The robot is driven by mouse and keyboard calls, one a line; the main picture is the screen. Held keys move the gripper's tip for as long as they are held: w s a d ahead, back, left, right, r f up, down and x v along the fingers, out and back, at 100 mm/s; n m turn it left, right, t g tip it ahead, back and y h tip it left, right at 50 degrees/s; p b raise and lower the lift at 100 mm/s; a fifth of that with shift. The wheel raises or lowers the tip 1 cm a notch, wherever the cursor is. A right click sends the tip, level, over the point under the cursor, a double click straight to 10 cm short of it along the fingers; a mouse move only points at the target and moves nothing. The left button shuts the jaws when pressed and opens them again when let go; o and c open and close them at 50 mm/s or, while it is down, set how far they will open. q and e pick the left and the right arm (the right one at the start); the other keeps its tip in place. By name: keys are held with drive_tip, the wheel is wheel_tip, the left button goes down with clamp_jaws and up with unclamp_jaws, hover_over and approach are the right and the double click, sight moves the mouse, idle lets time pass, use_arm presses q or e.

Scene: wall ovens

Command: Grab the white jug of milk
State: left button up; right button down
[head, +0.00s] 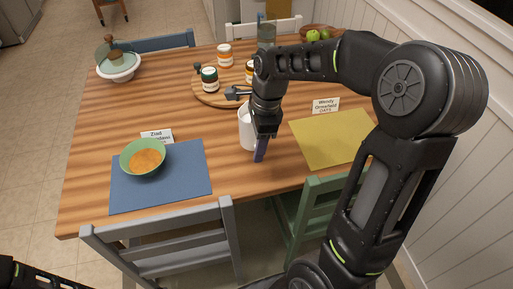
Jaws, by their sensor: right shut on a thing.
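A white jug (244,130) stands near the middle of the wooden table, partly hidden behind my right gripper. My right gripper (260,148) reaches down over the jug from the right and is shut on it. The fingers are mostly hidden by the wrist, with a bluish strip showing at the lower end. I cannot tell whether the jug touches the table. My left gripper does not show clearly; only a dark piece of my left arm is at the bottom left corner.
A green bowl of orange food (146,160) sits on a blue placemat (185,185) at left. A yellow placemat (335,140) lies at right. A round board (208,96) holds several jars behind the jug. Chairs (165,240) line the front edge; a wall stands at right.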

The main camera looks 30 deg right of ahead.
drive_tip(key=shift+r, duration=0.45)
idle(0.6)
